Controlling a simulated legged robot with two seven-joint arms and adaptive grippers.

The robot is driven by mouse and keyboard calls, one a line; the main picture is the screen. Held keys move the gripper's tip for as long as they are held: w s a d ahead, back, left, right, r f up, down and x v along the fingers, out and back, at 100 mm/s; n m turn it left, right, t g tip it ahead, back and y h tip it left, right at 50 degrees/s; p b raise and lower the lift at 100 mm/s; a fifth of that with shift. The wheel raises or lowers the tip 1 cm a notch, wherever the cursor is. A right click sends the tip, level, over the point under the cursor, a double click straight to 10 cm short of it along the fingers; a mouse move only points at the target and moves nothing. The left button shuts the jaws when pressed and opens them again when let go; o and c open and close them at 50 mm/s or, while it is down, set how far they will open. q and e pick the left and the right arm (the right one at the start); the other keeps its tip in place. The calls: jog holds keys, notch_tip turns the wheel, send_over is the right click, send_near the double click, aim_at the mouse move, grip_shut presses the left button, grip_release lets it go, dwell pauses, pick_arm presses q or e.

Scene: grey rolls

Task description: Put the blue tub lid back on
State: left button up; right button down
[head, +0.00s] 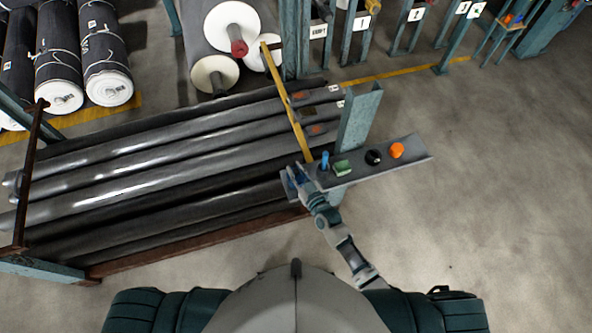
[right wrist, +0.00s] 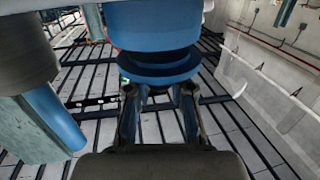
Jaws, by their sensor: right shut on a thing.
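My right gripper (head: 297,174) is at the left end of a narrow grey shelf, in the head view. Blue shows beside its fingers there, small and partly covered. In the right wrist view a large blue tub body (right wrist: 155,25) fills the top middle. A flat round blue lid (right wrist: 160,70) lies against or very near it, with a dark band between them. The fingers of the right gripper (right wrist: 160,95) reach up to the lid and are shut on it. I cannot tell whether the lid is seated on the tub. My left gripper is not in view.
The shelf (head: 415,154) holds a blue upright item (head: 324,160), a green item (head: 342,168), a black item (head: 373,157) and an orange item (head: 396,150). A teal post (head: 360,115) rises behind it. Long grey rolls (head: 150,180) fill the rack to the left. Open floor lies right.

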jog(key=shift+f+b, duration=0.65)
jog(key=shift+f, duration=0.15)
jog(key=c, duration=0.9)
grip_release()
jog(key=shift+c, duration=0.2)
jog(key=v, duration=1.2)
jog(key=shift+f, duration=0.1)
